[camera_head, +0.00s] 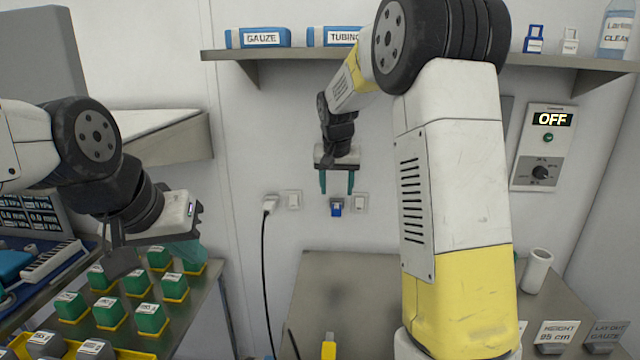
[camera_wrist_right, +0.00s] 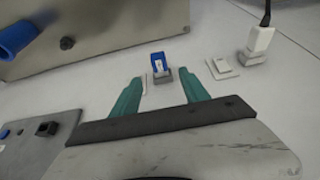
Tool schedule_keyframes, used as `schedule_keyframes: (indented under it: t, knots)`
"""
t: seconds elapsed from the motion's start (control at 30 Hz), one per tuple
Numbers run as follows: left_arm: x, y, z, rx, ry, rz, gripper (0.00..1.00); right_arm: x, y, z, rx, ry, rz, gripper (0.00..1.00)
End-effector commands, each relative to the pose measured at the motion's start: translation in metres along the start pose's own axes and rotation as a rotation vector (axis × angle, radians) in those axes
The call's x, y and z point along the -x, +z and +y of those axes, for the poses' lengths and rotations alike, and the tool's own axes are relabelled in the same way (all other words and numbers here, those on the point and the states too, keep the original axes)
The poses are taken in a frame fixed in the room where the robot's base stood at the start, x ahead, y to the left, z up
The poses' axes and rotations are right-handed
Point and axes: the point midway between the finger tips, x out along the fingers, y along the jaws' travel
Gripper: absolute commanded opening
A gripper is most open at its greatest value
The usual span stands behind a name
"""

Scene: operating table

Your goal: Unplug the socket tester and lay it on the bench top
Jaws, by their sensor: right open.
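The small blue socket tester (camera_head: 336,207) sits at a wall outlet above the bench top (camera_head: 345,280). It also shows in the right wrist view (camera_wrist_right: 160,68), with a white label on its face. My right gripper (camera_head: 337,184) is open and empty in front of the wall. Its two teal fingers (camera_wrist_right: 155,98) point at the tester, one to each side, with their tips short of it. My left gripper (camera_head: 158,254) hangs above the green-block table at the left; its jaw opening is unclear.
A white plug (camera_head: 269,204) with a black cord is left of the tester. An OFF panel (camera_head: 543,147) is on the right wall. Green blocks (camera_head: 109,311) fill the left table. A white cup (camera_head: 537,270) stands right.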

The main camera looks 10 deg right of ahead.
Motion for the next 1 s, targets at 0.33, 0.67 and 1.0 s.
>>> schedule_keyframes:
  t: [0.33,0.67,1.0]
  knots:
    - [0.0,0.0,0.0,0.0,0.0,0.0,0.0,-0.047,0.0,0.001,0.0,0.002,-0.002,0.53]
    - [0.0,0.0,0.0,0.0,0.0,0.0,0.0,-0.076,0.0,0.001,-0.002,0.0,0.0,0.53]
    - [0.0,0.0,0.0,0.0,0.0,0.0,0.0,-0.076,0.0,0.0,-0.001,0.0,0.0,0.37]
